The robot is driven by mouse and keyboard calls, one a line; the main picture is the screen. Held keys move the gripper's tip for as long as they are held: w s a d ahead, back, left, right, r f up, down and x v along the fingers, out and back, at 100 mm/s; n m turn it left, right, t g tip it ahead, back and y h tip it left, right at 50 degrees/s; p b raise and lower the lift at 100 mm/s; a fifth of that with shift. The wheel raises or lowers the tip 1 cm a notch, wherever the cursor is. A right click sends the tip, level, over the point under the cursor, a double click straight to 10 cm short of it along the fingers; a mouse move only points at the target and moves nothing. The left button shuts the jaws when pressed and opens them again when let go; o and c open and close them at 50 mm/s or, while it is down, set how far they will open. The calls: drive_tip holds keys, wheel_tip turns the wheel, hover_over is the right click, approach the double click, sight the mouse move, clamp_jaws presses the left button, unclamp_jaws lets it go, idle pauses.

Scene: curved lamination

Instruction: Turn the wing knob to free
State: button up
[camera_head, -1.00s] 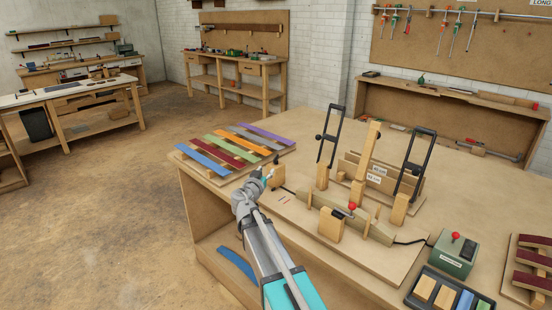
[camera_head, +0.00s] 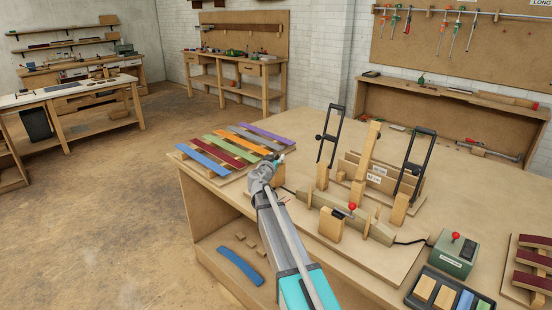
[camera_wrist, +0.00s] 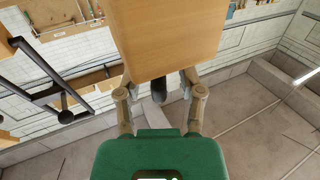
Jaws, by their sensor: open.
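A wooden block (camera_wrist: 166,35) fills the top middle of the wrist view. A small dark part (camera_wrist: 159,91), which looks like the wing knob, shows below its edge. My gripper (camera_wrist: 159,82) is open, with one finger on each side of the dark part. I cannot tell whether the fingers touch it. In the head view my gripper (camera_head: 278,161) is at the left end of the jig on the workbench, and it hides most of the block and knob there.
Coloured strips (camera_head: 222,141) lie on a board left of my gripper. Black clamp frames (camera_head: 330,136) and wooden posts (camera_head: 366,150) rise to the right. A green control box (camera_head: 454,254) with a red knob stands at the right front. A blue curved piece (camera_head: 239,266) lies on the lower shelf.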

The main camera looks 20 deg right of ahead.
clamp_jaws()
idle(0.3)
drive_tip(key=shift+n+t+y, duration=0.4)
drive_tip(key=shift+n+y, duration=0.1)
drive_tip(key=shift+y, duration=0.2)
drive_tip(key=shift+s+d+n+t+y, duration=0.1)
drive_tip(key=shift+n+t+y, duration=0.6)
drive_tip(key=shift+y, duration=0.4)
drive_tip(key=shift+n+t+y, duration=0.4)
drive_tip(key=shift+n+y, duration=0.8)
drive_tip(key=shift+y, duration=0.4)
drive_tip(key=shift+n+y, duration=1.05)
drive_tip(key=shift+y, duration=0.6)
drive_tip(key=shift+n+y, duration=1.05)
drive_tip(key=shift+y, duration=0.6)
unclamp_jaws()
